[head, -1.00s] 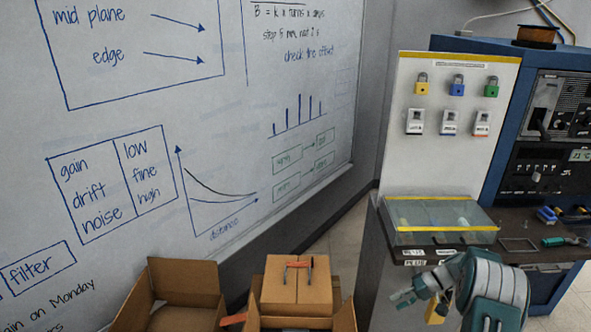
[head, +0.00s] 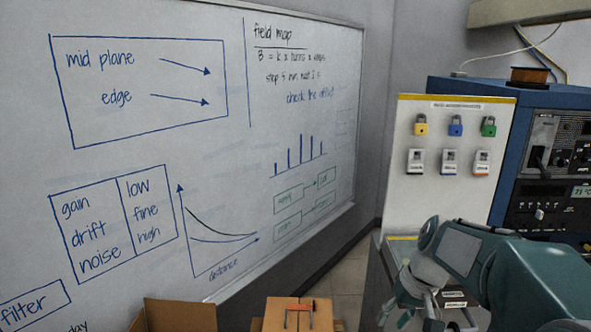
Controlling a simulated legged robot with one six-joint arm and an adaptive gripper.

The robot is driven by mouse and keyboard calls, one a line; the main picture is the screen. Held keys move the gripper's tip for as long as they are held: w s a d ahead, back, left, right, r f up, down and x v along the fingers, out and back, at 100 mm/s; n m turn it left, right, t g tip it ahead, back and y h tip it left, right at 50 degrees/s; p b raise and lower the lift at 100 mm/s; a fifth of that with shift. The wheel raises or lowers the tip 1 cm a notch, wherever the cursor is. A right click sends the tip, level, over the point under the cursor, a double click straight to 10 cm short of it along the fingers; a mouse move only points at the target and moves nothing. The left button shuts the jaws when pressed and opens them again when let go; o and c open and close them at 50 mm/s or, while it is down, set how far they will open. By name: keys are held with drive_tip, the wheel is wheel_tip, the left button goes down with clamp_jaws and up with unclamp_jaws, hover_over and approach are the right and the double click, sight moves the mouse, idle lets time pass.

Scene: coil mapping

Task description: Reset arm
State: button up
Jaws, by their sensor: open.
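My gripper (head: 410,308) is low in the head view, right of the middle, in front of the grey cabinet. Its fingers point down and stand apart, with nothing seen between them. The fingertips are close to the picture's lower edge. My teal arm bends across the lower right and hides most of the cabinet top and the clear-lidded box there.
A white board (head: 455,215) with yellow, blue and green padlocks and several tags stands behind my arm. A blue instrument rack (head: 550,95) is at right. Cardboard boxes (head: 180,314) are at the bottom. A whiteboard (head: 130,170) fills the left.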

drive_tip(key=s+a+r+t+h, duration=0.1)
drive_tip(key=s+r+t, duration=0.1)
drive_tip(key=s, duration=0.7)
drive_tip(key=s+a+r+t+h, duration=0.1)
drive_tip(key=s+a+t+h, duration=0.1)
drive_tip(key=s, duration=0.7)
drive_tip(key=shift+a+r+t, duration=0.2)
drive_tip(key=shift+r+t, duration=0.2)
drive_tip(key=shift+t, duration=0.2)
drive_tip(key=shift+s, duration=0.2)
